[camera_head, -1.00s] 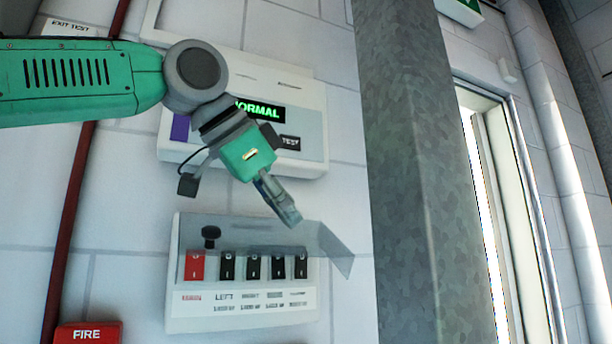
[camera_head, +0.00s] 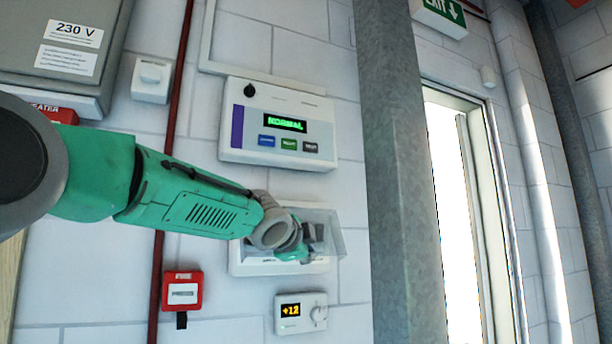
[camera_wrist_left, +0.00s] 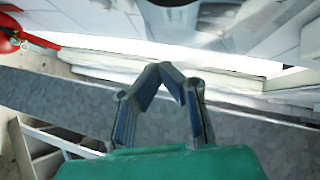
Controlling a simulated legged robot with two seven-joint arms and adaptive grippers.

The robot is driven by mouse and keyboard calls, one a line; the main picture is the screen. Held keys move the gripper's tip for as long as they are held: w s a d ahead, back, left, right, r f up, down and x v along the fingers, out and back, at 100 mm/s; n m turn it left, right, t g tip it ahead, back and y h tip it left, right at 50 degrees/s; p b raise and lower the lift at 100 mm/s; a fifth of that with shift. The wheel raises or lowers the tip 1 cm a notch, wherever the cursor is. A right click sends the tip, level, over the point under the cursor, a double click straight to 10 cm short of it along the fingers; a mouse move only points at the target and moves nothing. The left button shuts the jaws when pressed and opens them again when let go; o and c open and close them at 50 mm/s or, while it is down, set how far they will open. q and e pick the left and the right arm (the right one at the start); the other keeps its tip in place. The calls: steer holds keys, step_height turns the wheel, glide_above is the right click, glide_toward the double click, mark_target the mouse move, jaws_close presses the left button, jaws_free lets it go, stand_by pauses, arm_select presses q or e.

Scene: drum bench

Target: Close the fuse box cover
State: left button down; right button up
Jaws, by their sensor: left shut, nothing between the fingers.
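The fuse box (camera_head: 246,268) is a white panel on the wall, below the display panel. Its clear cover (camera_head: 334,240) shows as a see-through sheet over the right part of the box, with its edge reaching past the box's right side. How far it stands off the box I cannot tell. My left gripper (camera_head: 306,257) is in front of the box at the cover, and the arm hides most of the switches. Whether it touches the cover is unclear. In the left wrist view its fingers (camera_wrist_left: 178,75) meet at the tips with nothing between. My right gripper is not in view.
The display panel (camera_head: 277,150) reading NORMAL is above the box. A thermostat (camera_head: 301,313) is below and a red fire call point (camera_head: 182,291) is at lower left. A red pipe (camera_head: 180,90) runs down the wall. A grey column (camera_head: 405,200) stands to the right.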

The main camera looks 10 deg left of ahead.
arm_select(q)
steer(key=a, duration=0.1)
steer(key=f, duration=0.1)
steer(key=a+t, duration=0.1)
steer(key=shift+w+a+f+m+b, duration=0.25)
steer(key=shift+w+a+m+b, duration=0.05)
steer(key=shift+w+a+m, duration=0.1)
steer(key=shift+w+a+f, duration=0.2)
steer(key=shift+w+f, duration=0.35)
steer(key=shift+w+a+f, duration=0.2)
steer(key=shift+w+f, duration=0.3)
steer(key=shift+w, duration=0.05)
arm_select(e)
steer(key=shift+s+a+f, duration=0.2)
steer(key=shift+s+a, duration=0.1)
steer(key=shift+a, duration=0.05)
arm_select(q)
steer(key=shift+d+f, duration=0.1)
steer(key=shift+d, duration=0.05)
